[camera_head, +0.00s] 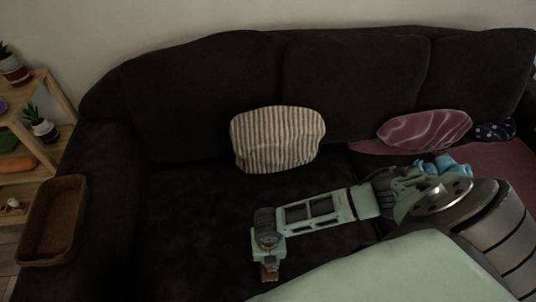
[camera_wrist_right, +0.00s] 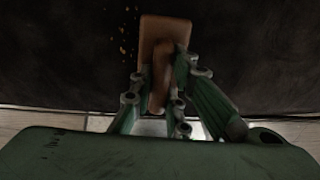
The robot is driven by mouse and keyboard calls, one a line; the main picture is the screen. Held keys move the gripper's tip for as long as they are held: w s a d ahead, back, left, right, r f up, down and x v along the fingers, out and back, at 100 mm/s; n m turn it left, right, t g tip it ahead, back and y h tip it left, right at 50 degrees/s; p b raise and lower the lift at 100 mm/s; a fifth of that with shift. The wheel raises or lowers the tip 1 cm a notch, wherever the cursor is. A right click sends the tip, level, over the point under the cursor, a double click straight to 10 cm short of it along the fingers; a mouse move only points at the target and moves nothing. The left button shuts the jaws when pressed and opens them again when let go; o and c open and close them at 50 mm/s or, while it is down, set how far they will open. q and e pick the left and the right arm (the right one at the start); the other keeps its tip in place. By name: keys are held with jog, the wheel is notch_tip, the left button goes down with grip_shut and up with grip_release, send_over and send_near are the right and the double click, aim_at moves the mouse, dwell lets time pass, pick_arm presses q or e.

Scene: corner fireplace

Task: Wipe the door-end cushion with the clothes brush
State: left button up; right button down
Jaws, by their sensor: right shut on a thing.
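My right gripper (camera_head: 268,255) is shut on the clothes brush (camera_head: 269,272), a brown wooden piece, mostly hidden by the gripper in the head view. In the right wrist view the gripper (camera_wrist_right: 160,98) pinches the handle of the brush (camera_wrist_right: 164,34), whose block points away from me. The brush is over the front part of the dark left seat cushion (camera_head: 185,215); I cannot tell whether it touches. Small tan crumbs lie on the dark cushion (camera_wrist_right: 70,60) just left of the brush in the wrist view. My left gripper is not in view.
A striped pillow (camera_head: 278,140) leans on the backrest. A purple pillow (camera_head: 425,131), a patterned dark pillow (camera_head: 495,130) and blue cloth (camera_head: 442,166) lie to the right. A brown tray (camera_head: 33,254) rests on the left armrest, near a plant shelf (camera_head: 52,95).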

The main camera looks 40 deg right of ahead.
jog(key=shift+r+p, duration=3)
jog(key=shift+r, duration=0.1)
notch_tip(320, 180, up, 3)
jog(key=p, duration=0.3)
